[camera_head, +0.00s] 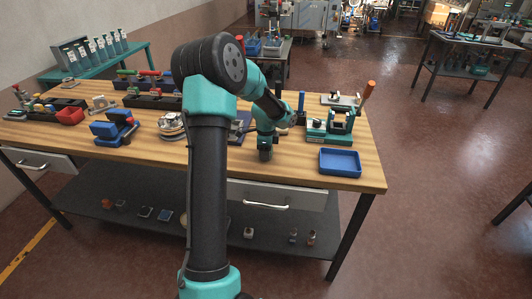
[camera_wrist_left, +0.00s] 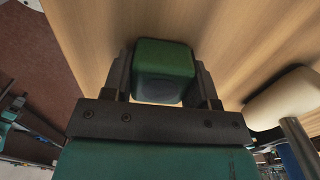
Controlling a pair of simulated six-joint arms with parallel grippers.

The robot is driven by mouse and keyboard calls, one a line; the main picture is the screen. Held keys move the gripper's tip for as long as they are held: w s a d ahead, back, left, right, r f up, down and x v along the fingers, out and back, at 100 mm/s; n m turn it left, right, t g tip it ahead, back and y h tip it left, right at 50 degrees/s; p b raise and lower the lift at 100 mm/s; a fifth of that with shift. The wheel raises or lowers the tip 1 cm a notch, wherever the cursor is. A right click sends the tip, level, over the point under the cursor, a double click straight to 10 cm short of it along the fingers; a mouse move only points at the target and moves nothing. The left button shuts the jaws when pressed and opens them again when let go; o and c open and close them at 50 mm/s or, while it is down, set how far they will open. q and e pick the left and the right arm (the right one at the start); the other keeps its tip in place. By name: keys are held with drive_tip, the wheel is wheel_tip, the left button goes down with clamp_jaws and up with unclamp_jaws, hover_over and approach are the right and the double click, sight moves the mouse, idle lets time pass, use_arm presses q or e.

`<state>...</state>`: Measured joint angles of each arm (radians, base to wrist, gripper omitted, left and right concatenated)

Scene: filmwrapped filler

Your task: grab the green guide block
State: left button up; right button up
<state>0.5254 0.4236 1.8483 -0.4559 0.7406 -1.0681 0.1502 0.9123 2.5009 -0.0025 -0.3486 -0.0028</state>
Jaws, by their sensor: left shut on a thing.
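The green guide block (camera_wrist_left: 163,60) sits between the two dark fingers of my left gripper (camera_wrist_left: 163,78) in the left wrist view. The fingers are shut on its sides, and its rounded dark-green face is toward the camera. Wooden tabletop shows behind it; I cannot tell whether the block touches the wood. In the head view my left arm reaches over the middle of the workbench, and its own links hide most of the gripper and the block. My right gripper is in neither view.
A blue tray (camera_head: 340,161) lies at the bench's front right, with a green fixture (camera_head: 330,126) behind it. A cream rounded object (camera_wrist_left: 285,98) is close right of the gripper. A blue clamp-like device (camera_head: 115,128) and round stacked discs (camera_head: 171,124) stand left of my arm.

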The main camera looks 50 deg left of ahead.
use_arm(q)
drive_tip(key=shift+r, duration=0.1)
drive_tip(key=shift+r, duration=1.35)
drive_tip(key=shift+d+r, duration=0.1)
drive_tip(key=shift+r, duration=0.3)
drive_tip(key=s+d, duration=0.3)
drive_tip(key=d, duration=0.1)
drive_tip(key=s+d+r, duration=0.1)
drive_tip(key=s+d, duration=0.2)
drive_tip(key=d, duration=0.1)
drive_tip(key=s+d, duration=0.4)
drive_tip(key=shift+d+r, duration=0.15)
drive_tip(key=shift+d, duration=0.05)
drive_tip(key=shift+w, duration=0.1)
